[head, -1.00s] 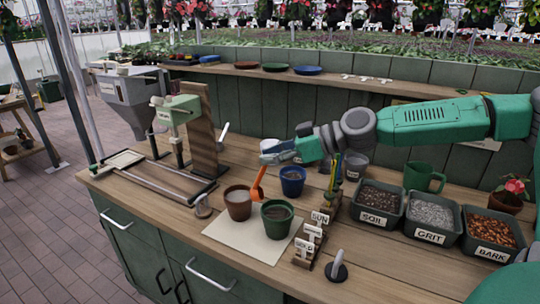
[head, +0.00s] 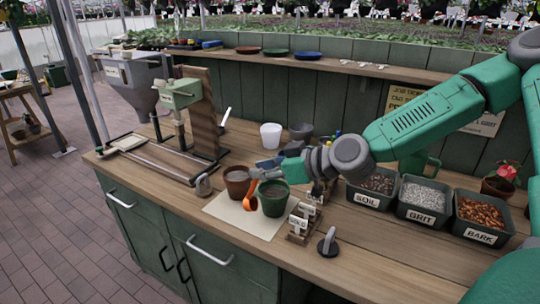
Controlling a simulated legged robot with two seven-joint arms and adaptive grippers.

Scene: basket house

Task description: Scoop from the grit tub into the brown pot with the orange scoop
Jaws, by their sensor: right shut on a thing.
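My right gripper (head: 266,171) reaches in from the right and is shut on the orange scoop (head: 250,195). The scoop hangs steeply, bowl down, between the brown pot (head: 236,183) and the green pot (head: 273,200), overlapping the brown pot's right side in the picture. I cannot tell whether it touches either pot. The brown pot stands upright on a pale mat and looks dark inside. The grit tub (head: 421,216) stands to the right, filled with light grey grit (head: 424,194). My left gripper is not in view.
The soil tub (head: 368,200) and bark tub (head: 479,238) flank the grit tub. Label holders (head: 299,224) and a grey-handled tool (head: 328,242) stand near the front edge. A white pot (head: 270,136) and grey pot (head: 301,131) stand behind. Mat (head: 240,223) is bare in front.

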